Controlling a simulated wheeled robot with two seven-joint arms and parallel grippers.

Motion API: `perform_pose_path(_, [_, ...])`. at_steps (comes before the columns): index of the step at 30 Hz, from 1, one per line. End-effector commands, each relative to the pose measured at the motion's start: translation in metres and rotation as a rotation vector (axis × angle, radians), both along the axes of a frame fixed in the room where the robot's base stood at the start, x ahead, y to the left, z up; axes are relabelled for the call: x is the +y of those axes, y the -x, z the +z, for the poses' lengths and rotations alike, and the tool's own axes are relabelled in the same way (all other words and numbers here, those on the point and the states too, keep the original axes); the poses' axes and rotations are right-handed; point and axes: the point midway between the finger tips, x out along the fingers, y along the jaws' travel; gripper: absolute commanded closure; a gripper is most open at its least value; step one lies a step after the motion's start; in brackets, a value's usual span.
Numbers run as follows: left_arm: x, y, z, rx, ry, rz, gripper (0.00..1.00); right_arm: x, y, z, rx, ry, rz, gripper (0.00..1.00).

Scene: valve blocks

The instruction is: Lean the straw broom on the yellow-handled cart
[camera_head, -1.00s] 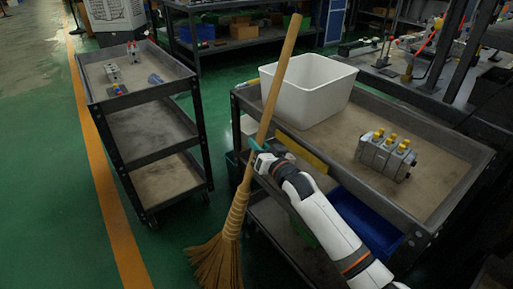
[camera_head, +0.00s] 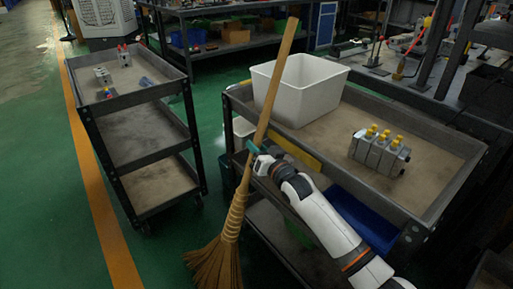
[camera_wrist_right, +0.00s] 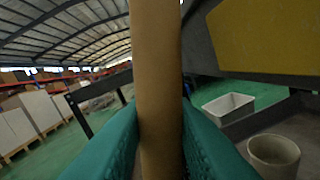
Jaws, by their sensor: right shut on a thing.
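The straw broom (camera_head: 235,207) is tilted, its bristles low near the green floor and its handle top up to the right. My right gripper (camera_head: 259,163) is shut on the handle, between teal fingers. The handle (camera_wrist_right: 158,90) runs between the fingers in the right wrist view. The yellow-handled cart (camera_head: 460,180) stands at right, with a yellow-knobbed valve block (camera_head: 379,151) on its top tray and a yellow strip (camera_head: 294,152) on its near edge. The handle crosses in front of its left end; I cannot tell whether they touch. My left gripper is not in view.
A white tub (camera_head: 298,95) stands on the right cart's top tray, just behind the handle. Another dark cart (camera_head: 127,100) with small valve parts stands at left. Green floor lies free between the carts. A shelf bench (camera_head: 230,45) stands behind.

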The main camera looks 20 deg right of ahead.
Motion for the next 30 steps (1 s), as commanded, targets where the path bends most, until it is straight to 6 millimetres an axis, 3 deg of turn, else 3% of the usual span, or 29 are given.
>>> perform_pose_path(2, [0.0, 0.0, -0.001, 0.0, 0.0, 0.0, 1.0, 0.002, 0.001, -0.009, 0.018, 0.001, 0.002, 1.0])
perform_pose_path(3, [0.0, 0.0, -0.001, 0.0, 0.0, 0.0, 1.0, 0.002, 0.001, -0.009, 0.019, 0.002, 0.002, 0.76])
perform_pose_path(8, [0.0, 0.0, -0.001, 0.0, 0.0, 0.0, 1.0, 0.001, 0.001, -0.009, 0.017, 0.003, 0.002, 0.52])
perform_pose_path(17, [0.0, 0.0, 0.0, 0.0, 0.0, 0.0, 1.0, 0.0, 0.003, -0.01, 0.019, 0.011, -0.001, 0.52])
perform_pose_path(24, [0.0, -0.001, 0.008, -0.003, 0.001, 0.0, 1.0, -0.007, 0.034, -0.008, 0.018, 0.008, 0.001, 0.52])
perform_pose_path(30, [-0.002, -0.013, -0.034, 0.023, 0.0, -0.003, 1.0, -0.017, 0.076, -0.007, 0.018, 0.006, 0.002, 0.52])
